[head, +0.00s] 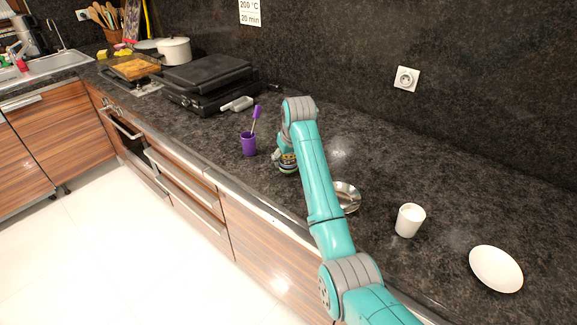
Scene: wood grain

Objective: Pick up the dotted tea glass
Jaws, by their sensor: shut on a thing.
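The dotted tea glass (288,168), small with a dark, multicoloured pattern and a greenish lower part, is partly visible on or just above the dark counter, left of my teal arm. My gripper (281,158) is at it, shut on it, seen only in part. My wrist and forearm hide most of the fingers and some of the glass. I cannot tell whether the glass touches the counter.
A purple cup (249,146) with a purple utensil stands to the left. A shiny metal bowl (349,199) lies just right of my forearm. A white cup (410,220) and white plate (496,268) are farther right. A black grill (205,85) stands behind left.

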